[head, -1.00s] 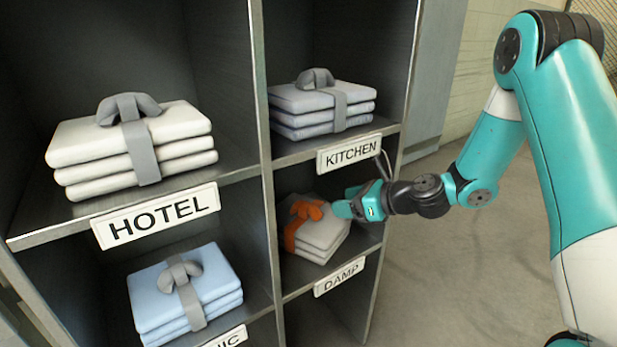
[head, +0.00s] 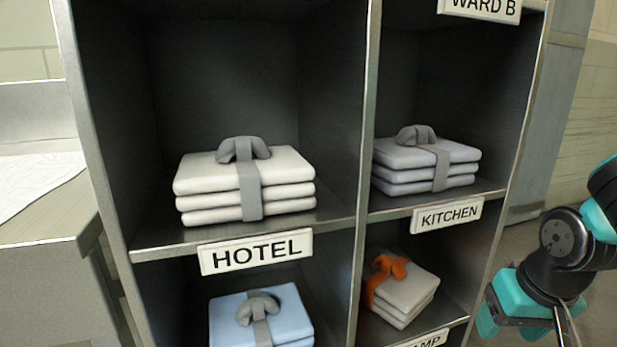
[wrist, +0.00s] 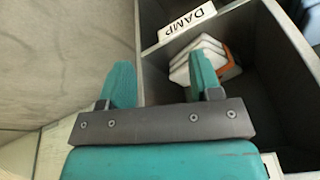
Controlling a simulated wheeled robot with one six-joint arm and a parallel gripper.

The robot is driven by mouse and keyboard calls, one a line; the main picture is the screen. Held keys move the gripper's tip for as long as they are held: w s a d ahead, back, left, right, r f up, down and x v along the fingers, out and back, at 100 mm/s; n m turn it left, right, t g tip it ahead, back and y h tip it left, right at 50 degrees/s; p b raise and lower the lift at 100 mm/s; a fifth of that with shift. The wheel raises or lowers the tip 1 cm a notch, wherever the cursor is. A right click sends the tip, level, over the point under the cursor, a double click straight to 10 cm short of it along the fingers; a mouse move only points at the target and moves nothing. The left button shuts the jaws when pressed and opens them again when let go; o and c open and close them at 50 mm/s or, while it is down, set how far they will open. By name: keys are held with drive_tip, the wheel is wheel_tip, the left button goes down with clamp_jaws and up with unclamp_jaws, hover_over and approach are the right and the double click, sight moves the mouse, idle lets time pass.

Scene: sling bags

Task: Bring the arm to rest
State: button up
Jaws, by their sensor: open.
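My gripper (head: 487,312) is at the lower right of the head view, outside the shelf and to the right of its side panel. In the wrist view my gripper (wrist: 160,82) shows two teal fingers spread wide with nothing between them. A grey-white folded bundle with an orange strap (head: 405,290) sits in the DAMP compartment, apart from my gripper. The bundle also shows in the wrist view (wrist: 182,68), partly hidden behind the right finger.
The shelf holds a white bundle (head: 245,185) above the HOTEL label (head: 256,250), a lilac-grey bundle (head: 425,165) above KITCHEN (head: 447,216), and a blue bundle (head: 262,318) below. A counter with paper (head: 35,185) stands left. Open floor lies right of the shelf.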

drive_tip(key=s+a+r+n+g+y, duration=0.3)
drive_tip(key=s+a+r+n, duration=0.5)
drive_tip(key=s+a, duration=0.4)
wheel_tip(320, 180, up, 33)
drive_tip(key=a+p, duration=0.1)
drive_tip(key=p, duration=3.1)
drive_tip(key=shift+a+f+y, duration=0.15)
drive_tip(key=shift+a+y, duration=0.15)
drive_tip(key=shift+a, duration=0.1)
